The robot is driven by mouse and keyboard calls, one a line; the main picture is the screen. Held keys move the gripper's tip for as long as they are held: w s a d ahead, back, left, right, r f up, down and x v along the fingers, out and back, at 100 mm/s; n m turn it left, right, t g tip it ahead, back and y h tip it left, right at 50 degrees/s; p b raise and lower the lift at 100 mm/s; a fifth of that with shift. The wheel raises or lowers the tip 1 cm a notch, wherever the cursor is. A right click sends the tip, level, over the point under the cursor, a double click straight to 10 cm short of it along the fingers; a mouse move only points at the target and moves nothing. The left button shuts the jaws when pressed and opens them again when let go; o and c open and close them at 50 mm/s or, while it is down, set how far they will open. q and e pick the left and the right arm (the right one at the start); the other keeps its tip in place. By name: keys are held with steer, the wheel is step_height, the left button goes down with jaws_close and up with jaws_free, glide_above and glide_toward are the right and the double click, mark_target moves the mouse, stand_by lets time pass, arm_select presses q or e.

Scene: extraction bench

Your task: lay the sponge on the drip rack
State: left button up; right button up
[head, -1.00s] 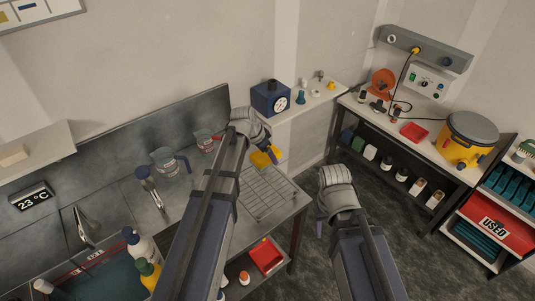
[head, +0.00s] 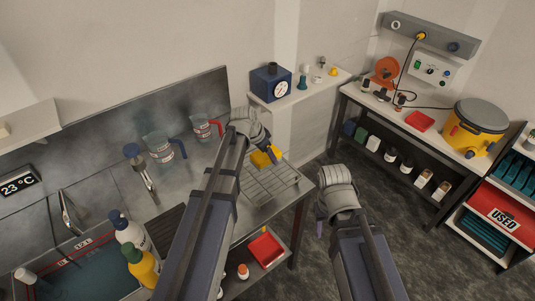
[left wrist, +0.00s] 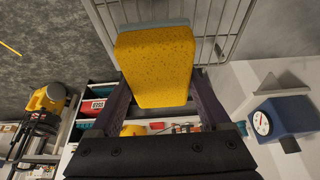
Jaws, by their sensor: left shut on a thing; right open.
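The yellow sponge (left wrist: 156,66) fills the middle of the left wrist view, with a grey-blue layer along one edge. It also shows as a small yellow patch in the head view (head: 260,159). My left gripper (head: 272,154) is shut on the sponge, its fingers on either side of it. The wire drip rack (head: 272,187) stands on the metal counter, and the sponge is over its far end. The rack's wires show behind the sponge in the left wrist view (left wrist: 222,18). Whether they touch, I cannot tell. My right gripper (head: 320,228) is open and empty, right of the counter.
Two measuring jugs, one blue-handled (head: 161,150) and one red-handled (head: 203,128), stand behind my left arm. A blue dial box (head: 270,84) sits on the wall shelf. A red tray (head: 266,250) is below the rack. Bottles (head: 143,265) stand by the sink.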

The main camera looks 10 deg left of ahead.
arm_select(q)
steer(key=shift+f+b, duration=3.7)
steer(key=shift+f, duration=0.3)
steer(key=o, duration=1.2)
steer(key=shift+c, duration=0.2)
step_height(320, 180, up, 16)
steer(key=p, duration=1.6)
steer(key=shift+r, duration=0.1)
